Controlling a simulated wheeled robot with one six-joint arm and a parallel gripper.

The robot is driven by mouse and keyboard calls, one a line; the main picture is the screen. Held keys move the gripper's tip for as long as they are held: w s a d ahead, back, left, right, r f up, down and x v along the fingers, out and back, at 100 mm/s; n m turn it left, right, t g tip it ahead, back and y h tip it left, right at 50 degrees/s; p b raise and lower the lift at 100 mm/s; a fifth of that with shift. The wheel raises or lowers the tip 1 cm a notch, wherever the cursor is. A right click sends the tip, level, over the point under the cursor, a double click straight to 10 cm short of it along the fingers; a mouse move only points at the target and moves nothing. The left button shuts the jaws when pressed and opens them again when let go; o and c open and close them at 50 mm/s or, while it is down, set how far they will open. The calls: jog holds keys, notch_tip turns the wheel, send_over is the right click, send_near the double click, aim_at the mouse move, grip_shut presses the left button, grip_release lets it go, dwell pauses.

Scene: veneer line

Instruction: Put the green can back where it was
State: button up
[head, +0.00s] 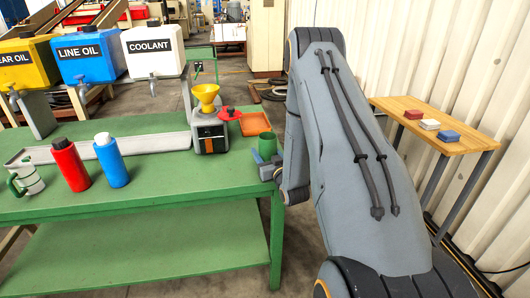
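A small green can (267,147), open at the top, is upright at the right end of the green table (150,205). My gripper (264,158) is right at the can, at its near side, by the table's right edge. The gripper's fingers are small and partly hidden, so I cannot tell whether they are closed on the can, or whether the can rests on the table. A green and white jug with a handle (26,176) stands at the table's left end.
A red bottle (71,166) and a blue bottle (111,162) stand on the table's left part. A long grey tray (150,143), a machine with a yellow funnel (207,98) and an orange tray (255,124) are behind. A wooden side table (455,124) holds small blocks.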

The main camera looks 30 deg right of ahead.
jog(key=o, duration=1.3)
jog(key=shift+f, duration=0.1)
jog(key=shift+s+r, duration=0.1)
jog(key=shift+r, duration=0.1)
jog(key=s+b, duration=0.1)
jog(key=s, duration=0.3)
jog(key=s+b, duration=0.1)
jog(key=s, duration=0.3)
jog(key=s+a+b, duration=0.1)
jog(key=s, duration=0.3)
jog(key=shift+a, duration=0.1)
jog(key=shift+w, duration=0.1)
